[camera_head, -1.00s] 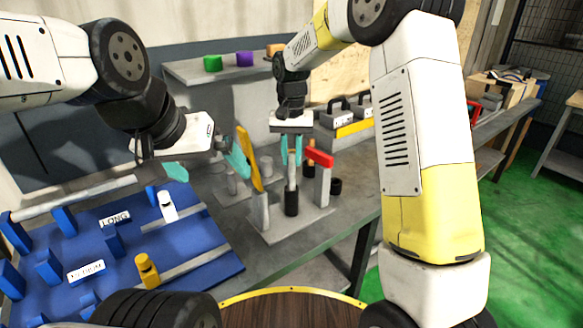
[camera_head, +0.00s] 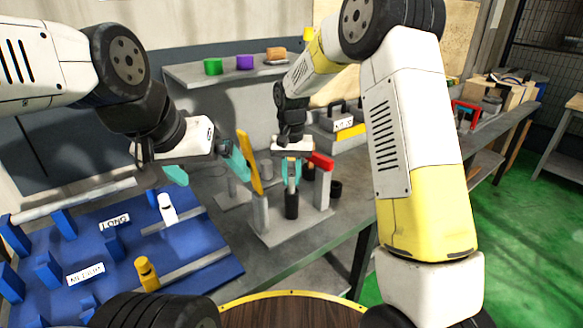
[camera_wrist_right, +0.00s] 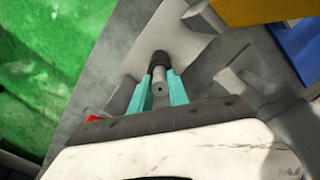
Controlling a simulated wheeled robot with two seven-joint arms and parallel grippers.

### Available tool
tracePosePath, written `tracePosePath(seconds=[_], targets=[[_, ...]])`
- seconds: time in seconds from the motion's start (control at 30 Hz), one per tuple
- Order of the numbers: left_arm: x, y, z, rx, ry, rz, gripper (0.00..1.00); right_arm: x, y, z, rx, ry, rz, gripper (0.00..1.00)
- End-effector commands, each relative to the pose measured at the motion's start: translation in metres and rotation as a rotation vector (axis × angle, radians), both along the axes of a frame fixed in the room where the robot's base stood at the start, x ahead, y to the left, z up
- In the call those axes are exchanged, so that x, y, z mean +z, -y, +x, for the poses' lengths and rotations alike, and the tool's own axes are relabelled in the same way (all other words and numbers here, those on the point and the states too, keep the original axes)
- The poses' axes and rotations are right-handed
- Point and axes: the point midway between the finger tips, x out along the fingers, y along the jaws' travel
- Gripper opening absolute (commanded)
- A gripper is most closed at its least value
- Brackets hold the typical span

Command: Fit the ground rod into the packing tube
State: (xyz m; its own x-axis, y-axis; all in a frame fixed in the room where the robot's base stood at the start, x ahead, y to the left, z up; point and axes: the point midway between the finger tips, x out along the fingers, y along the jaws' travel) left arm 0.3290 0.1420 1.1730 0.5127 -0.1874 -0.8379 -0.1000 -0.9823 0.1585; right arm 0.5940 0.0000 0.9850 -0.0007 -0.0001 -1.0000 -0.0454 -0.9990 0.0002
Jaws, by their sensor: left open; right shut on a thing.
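My right gripper (camera_head: 291,183) is shut on the grey ground rod (camera_wrist_right: 159,88), which stands upright between its teal fingers. The rod's near end shows in the right wrist view. Below the fingers is the black packing tube (camera_head: 291,206), upright on a grey base plate; it also shows in the right wrist view (camera_wrist_right: 159,59). The rod's lower end appears to be inside the tube mouth, though how deep is hidden. My left gripper (camera_head: 207,169) is open and empty, left of the yellow lever on the fixture.
A blue rack (camera_head: 190,255) marked LONG and MEDIUM lies at left. A shelf (camera_head: 225,77) with coloured blocks is behind.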

Motion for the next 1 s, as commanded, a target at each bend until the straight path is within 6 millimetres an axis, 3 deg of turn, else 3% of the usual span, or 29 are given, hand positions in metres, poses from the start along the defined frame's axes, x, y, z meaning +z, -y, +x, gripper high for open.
tracePosePath(seconds=[0.17,0.2,0.3,0.67,0.87,1.0], targets=[[0.0,0.0,0.0,0.0,0.0,0.0,1.0,-0.002,0.0,0.0,0.0,0.002,0.001,0.0],[0.0,0.0,0.0,0.0,0.0,0.0,1.0,-0.003,0.0,0.0,0.0,0.0,0.0,0.25],[0.0,0.0,0.0,0.0,0.0,0.0,1.0,-0.003,0.0,0.0,0.0,0.0,0.0,0.43],[0.0,0.0,0.0,0.0,0.0,0.0,1.0,0.0,0.0,0.0,0.0,0.002,0.001,0.43],[0.0,0.0,0.0,0.0,0.0,0.0,1.0,0.029,0.0,0.001,-0.001,0.005,0.002,0.43],[0.0,0.0,0.0,0.0,0.0,0.0,1.0,0.061,0.0,0.001,-0.002,0.005,0.003,0.43]])
